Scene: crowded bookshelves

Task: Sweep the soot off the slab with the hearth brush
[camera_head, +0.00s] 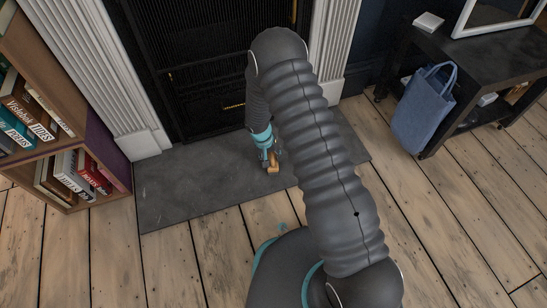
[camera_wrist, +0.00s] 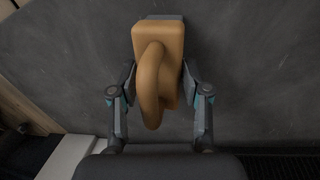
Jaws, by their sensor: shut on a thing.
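The hearth brush has a tan wooden block with an arched handle; it shows in the wrist view (camera_wrist: 155,38) and, small, in the head view (camera_head: 273,169). My gripper (camera_wrist: 158,82) is shut on it, with one finger on each side; it also shows in the head view (camera_head: 268,158), above the slab. The dark grey slab (camera_head: 185,188) lies before the fireplace and fills most of the wrist view (camera_wrist: 65,60). Faint pale marks show on it, but I cannot make out distinct soot. The bristles are mostly hidden. I cannot tell whether the brush touches the slab.
The black fireplace (camera_head: 190,65) stands behind the slab between white fluted columns (camera_head: 95,75). A bookcase (camera_head: 88,115) full of books is at the left. A dark table (camera_head: 490,60) with a blue bag (camera_head: 424,110) beside it is at the right. The plank floor (camera_head: 120,255) in front is largely clear.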

